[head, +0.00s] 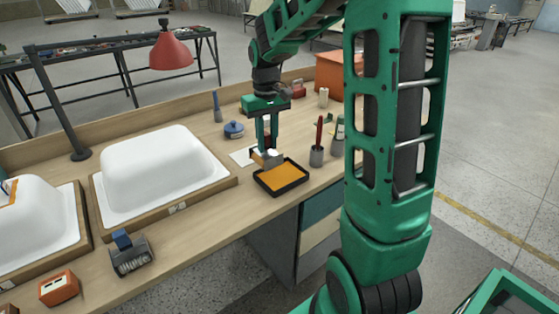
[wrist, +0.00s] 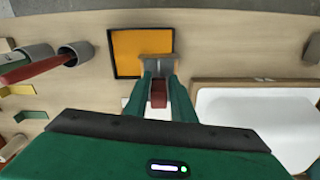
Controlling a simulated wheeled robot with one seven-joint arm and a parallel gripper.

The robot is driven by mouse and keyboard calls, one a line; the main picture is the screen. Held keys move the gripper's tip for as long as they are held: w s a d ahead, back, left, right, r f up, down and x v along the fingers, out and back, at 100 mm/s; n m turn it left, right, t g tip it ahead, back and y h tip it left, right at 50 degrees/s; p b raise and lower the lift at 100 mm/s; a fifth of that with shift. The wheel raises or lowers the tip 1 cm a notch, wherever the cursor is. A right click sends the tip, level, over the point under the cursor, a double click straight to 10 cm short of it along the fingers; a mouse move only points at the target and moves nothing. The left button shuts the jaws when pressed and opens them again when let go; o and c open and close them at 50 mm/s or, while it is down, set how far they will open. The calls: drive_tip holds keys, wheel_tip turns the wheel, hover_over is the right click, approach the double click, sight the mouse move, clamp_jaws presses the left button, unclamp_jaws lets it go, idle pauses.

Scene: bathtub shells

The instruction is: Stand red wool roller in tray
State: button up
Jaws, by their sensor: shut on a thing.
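My gripper (head: 267,146) is shut on the red wool roller. In the wrist view, a red part of the roller (wrist: 158,98) shows between my fingers, and a grey-tan part lies just ahead of the fingertips. In the head view, its grey and tan lower end (head: 262,159) is at the tray's back left edge. The tray (head: 283,194) is black-rimmed with a flat orange inside. In the wrist view, the roller's end overlaps the near right corner of the tray (wrist: 113,60). I cannot tell whether it touches the tray.
A grey cup (head: 316,157) with a red stick stands right of the tray, with another grey cup (head: 337,147) beside it. A white tub shell (head: 165,175) in a wooden frame is to the left. A blue pot (head: 234,131) stands behind. A red lamp (head: 170,52) hangs left.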

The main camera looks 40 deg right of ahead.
drive_tip(key=shift+s+d+f, duration=0.4)
drive_tip(key=shift+d+f, duration=0.3)
drive_tip(key=shift+f, duration=0.4)
drive_tip(key=shift+s+d+f, duration=0.35)
drive_tip(key=shift+d+f, duration=0.35)
drive_tip(key=shift+f, duration=0.45)
drive_tip(key=shift+s+d+f, duration=0.4)
drive_tip(key=shift+d+f, duration=0.3)
drive_tip(key=shift+f, duration=0.4)
drive_tip(key=shift+f, duration=0.1)
drive_tip(key=o, duration=1)
wheel_tip(320, 180, up, 12)
drive_tip(key=f, duration=0.1)
drive_tip(key=s+a+f+m, duration=0.1)
drive_tip(key=s, duration=0.8)
drive_tip(key=s+a+f+m, duration=0.1)
drive_tip(key=s+m, duration=0.1)
drive_tip(key=s, duration=0.7)
drive_tip(key=s+a+m, duration=0.1)
drive_tip(key=s+m, duration=0.1)
drive_tip(key=s, duration=0.7)
drive_tip(key=shift+s+f, duration=0.35)
drive_tip(key=shift+f, duration=0.05)
